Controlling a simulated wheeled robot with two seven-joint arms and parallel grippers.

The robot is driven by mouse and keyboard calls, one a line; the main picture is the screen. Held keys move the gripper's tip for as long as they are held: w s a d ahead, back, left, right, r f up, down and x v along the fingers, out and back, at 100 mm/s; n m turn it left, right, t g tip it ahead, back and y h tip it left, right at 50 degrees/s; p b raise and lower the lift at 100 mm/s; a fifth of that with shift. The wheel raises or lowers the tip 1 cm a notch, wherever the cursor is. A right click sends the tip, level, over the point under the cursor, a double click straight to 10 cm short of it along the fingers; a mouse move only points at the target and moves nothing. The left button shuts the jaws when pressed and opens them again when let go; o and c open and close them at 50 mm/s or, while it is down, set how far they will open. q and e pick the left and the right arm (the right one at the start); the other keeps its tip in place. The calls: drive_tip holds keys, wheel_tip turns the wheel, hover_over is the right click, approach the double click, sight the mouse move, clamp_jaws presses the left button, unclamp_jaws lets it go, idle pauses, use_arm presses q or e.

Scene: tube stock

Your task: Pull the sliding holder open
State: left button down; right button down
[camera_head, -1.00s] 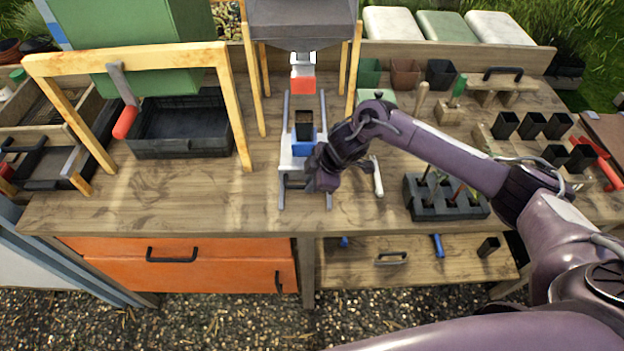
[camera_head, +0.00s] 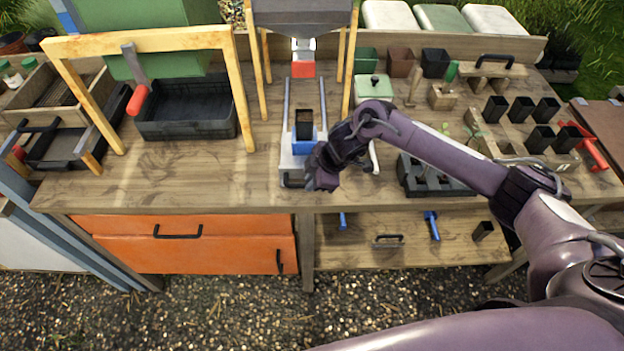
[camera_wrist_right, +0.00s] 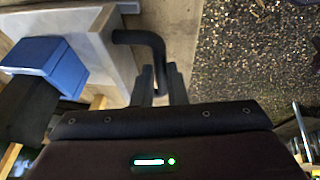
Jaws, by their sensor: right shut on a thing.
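The sliding holder (camera_head: 290,160) is a pale plate on two rails below the hopper spout. It carries a blue block (camera_head: 304,147) with a dark pot (camera_head: 304,124) in it. The holder lies in front of the spout, near the rails' front ends. My right gripper (camera_head: 318,180) is at its front edge. In the right wrist view, the gripper (camera_wrist_right: 160,85) is shut on the holder's dark bent handle (camera_wrist_right: 142,38). The plate (camera_wrist_right: 112,62) and blue block (camera_wrist_right: 48,66) show to the left. My left gripper is out of view.
The grey hopper (camera_head: 303,14) stands on wooden legs behind the rails. A black crate (camera_head: 190,135) sits to the left, and a dark plant tray (camera_head: 430,182) is under my right forearm.

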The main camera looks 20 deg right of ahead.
drive_tip(key=c, duration=1.5)
unclamp_jaws()
drive_tip(key=shift+o, duration=0.2)
drive_tip(key=b+v, duration=0.1)
drive_tip(key=v, duration=0.7)
drive_tip(key=shift+w, duration=0.1)
